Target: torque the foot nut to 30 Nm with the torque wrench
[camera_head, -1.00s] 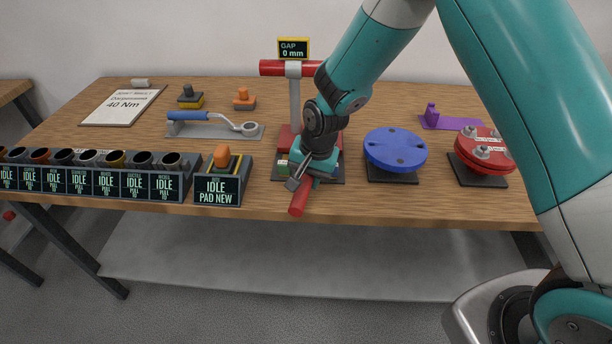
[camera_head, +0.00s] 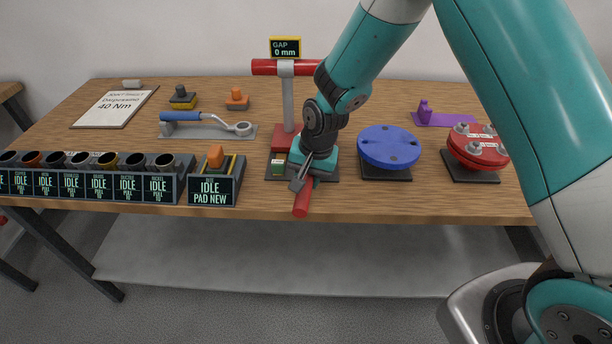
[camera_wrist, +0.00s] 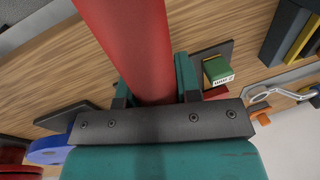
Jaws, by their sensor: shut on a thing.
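The wrench with a blue handle (camera_head: 192,117) and a ring end (camera_head: 243,128) lies on a grey mat at the back left. It looks like the torque wrench. My gripper (camera_head: 302,182) is at the front of the red press-like stand (camera_head: 285,137), away from the wrench. It is shut on a red bar (camera_head: 303,200) that points toward the front edge. In the wrist view the red bar (camera_wrist: 130,45) runs between the two fingers. I cannot pick out the foot nut; my gripper and wrist hide part of the stand's base.
A display (camera_head: 285,47) above the stand reads GAP 0 mm. A green block (camera_head: 278,166) sits beside the stand's base. A blue disc (camera_head: 388,146) and a red flange (camera_head: 477,147) with several nuts stand right. Labelled cups (camera_head: 105,162) line the front left. A card (camera_head: 115,107) reads 40 Nm.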

